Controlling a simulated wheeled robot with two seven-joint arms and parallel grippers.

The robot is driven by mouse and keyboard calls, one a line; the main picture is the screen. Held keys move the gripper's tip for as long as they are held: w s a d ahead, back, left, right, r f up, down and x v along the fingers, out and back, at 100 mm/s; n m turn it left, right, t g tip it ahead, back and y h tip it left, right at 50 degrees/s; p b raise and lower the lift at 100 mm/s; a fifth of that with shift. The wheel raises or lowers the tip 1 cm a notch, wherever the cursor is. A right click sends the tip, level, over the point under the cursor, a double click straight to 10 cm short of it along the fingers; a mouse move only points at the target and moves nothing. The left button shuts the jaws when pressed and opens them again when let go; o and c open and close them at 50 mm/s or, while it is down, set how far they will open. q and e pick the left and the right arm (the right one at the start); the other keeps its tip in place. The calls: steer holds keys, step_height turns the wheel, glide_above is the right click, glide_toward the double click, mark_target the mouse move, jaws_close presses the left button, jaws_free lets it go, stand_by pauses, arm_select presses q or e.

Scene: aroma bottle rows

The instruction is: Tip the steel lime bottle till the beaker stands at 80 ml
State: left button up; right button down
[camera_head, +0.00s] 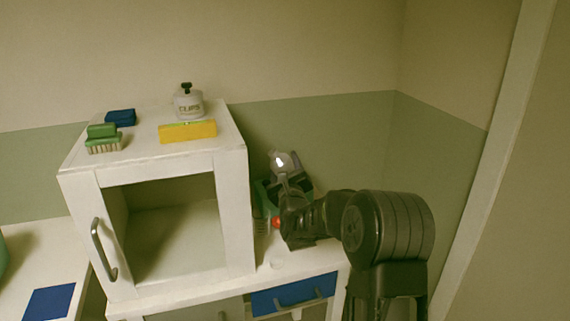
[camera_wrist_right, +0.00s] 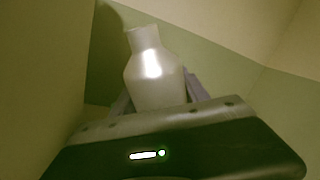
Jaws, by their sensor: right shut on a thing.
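My right gripper (camera_head: 288,182) is shut on a shiny steel bottle (camera_head: 281,160) beside the white cabinet, above the counter. The right wrist view shows the bottle (camera_wrist_right: 155,68) between the fingers, with its narrower neck pointing up and slightly left in that picture. No label shows on its visible side. I cannot tell its true tilt, and no stream of liquid shows. I cannot make out the beaker or any level marks; a greenish thing (camera_head: 260,207) is partly hidden behind my right arm. My left gripper is out of view.
The open-fronted white cabinet (camera_head: 240,225) stands close left of the gripper. On top are a yellow block (camera_head: 188,132), a jar marked CUPS (camera_head: 188,103), a green brush (camera_head: 103,139) and a blue block (camera_head: 120,118). A red-orange thing (camera_head: 276,222) sits by my arm.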

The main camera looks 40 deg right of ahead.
steer(key=shift+w+a+n+p, duration=0.1)
steer(key=shift+a+n+p, duration=0.15)
steer(key=shift+n+p, duration=0.55)
stand_by(0.5)
steer(key=shift+d+r+n+t+p, duration=0.1)
steer(key=shift+r+n+t+p, duration=0.45)
steer(key=shift+p, duration=1.6)
stand_by(0.5)
steer(key=shift+d+f+n+y+p, duration=0.2)
steer(key=shift+n+y+p, duration=0.1)
steer(key=shift+n+p, duration=0.9)
stand_by(0.3)
steer(key=shift+s+d+f+n+t+b, duration=0.1)
steer(key=shift+f+n+t+b, duration=0.1)
steer(key=shift+n+b, duration=0.65)
steer(key=shift+s+d+f+n+t+b, duration=0.15)
steer(key=shift+n+b, duration=0.25)
steer(key=shift+b, duration=0.7)
stand_by(0.6)
